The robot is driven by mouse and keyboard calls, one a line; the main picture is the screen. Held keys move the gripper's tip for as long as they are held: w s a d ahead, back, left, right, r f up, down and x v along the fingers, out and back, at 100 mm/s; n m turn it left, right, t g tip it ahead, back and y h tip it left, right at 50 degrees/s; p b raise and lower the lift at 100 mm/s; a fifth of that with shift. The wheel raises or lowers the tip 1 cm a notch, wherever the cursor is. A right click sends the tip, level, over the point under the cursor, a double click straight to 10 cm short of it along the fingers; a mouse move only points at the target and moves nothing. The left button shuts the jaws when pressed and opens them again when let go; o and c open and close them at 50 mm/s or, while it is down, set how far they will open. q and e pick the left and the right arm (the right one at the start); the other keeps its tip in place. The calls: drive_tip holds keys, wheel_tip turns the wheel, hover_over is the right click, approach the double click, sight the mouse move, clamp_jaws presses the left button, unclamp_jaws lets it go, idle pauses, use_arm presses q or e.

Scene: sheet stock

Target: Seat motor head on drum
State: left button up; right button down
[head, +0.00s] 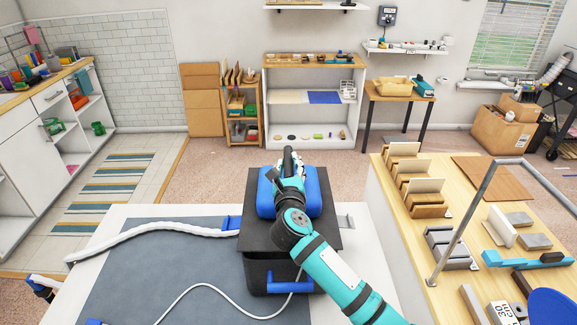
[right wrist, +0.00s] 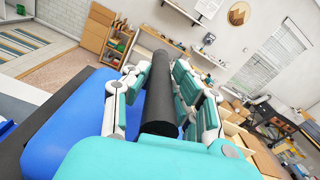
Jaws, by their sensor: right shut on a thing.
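The motor head is a blue housing (head: 266,198) on a black square plate (head: 257,232), with a black bar handle (head: 288,155) on top. It is above the black drum (head: 262,275), which stands on the grey mat (head: 150,280). The plate covers the drum's top, and I cannot tell whether a gap is left between them. My right gripper (head: 287,180) is shut on the handle. In the right wrist view the handle (right wrist: 160,95) lies between the fingers, with the blue housing (right wrist: 65,130) beside it. My left gripper is not in view.
A white hose (head: 150,232) reaches the drum's left side. A thin white cord (head: 190,292) crosses the mat in front. Blue latches (head: 290,284) show on the drum. A wooden bench (head: 440,255) with sheet racks and a metal rail stands close at right.

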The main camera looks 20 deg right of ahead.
drive_tip(key=shift+r, duration=0.1)
drive_tip(key=shift+f, duration=0.2)
drive_tip(key=shift+s, duration=0.1)
drive_tip(key=shift+f, duration=0.15)
idle(0.4)
drive_tip(key=shift+f+b, duration=0.45)
drive_tip(key=shift+f, duration=0.2)
drive_tip(key=shift+f+b, duration=0.3)
drive_tip(key=shift+f, duration=0.1)
drive_tip(key=shift+a, duration=0.1)
idle(0.6)
drive_tip(key=shift+f, duration=0.15)
idle(0.5)
